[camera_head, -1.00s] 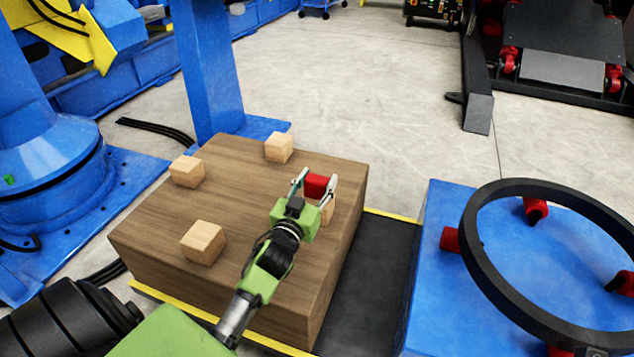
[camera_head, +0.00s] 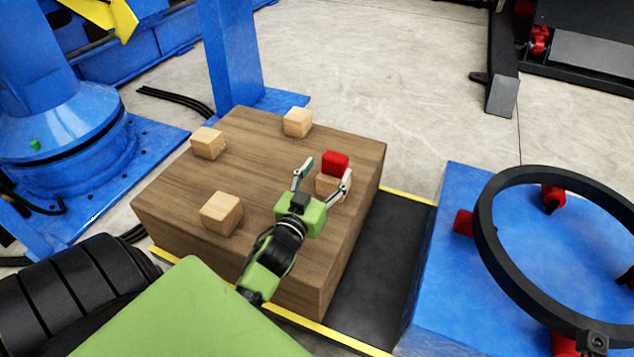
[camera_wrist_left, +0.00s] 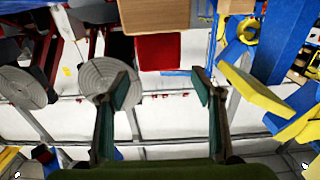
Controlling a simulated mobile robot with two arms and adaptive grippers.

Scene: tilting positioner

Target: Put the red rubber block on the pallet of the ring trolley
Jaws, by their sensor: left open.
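The red rubber block (camera_head: 335,161) sits on top of a pale wooden cube (camera_head: 331,187) near the right edge of a large wooden block. My left gripper (camera_head: 325,170) is open and empty, on the near side of the red block, and one finger partly covers the cube. In the left wrist view the red block (camera_wrist_left: 158,52) lies beyond the open fingertips (camera_wrist_left: 160,88), apart from them. I cannot make out a separate pallet. My right gripper is not in view.
The large wooden block (camera_head: 260,190) also carries several pale cubes, one at its near left (camera_head: 221,213). A blue column (camera_head: 232,60) stands behind it. A dark strip (camera_head: 375,265) separates it from the trolley. Grey floor (camera_head: 400,80) is free beyond.

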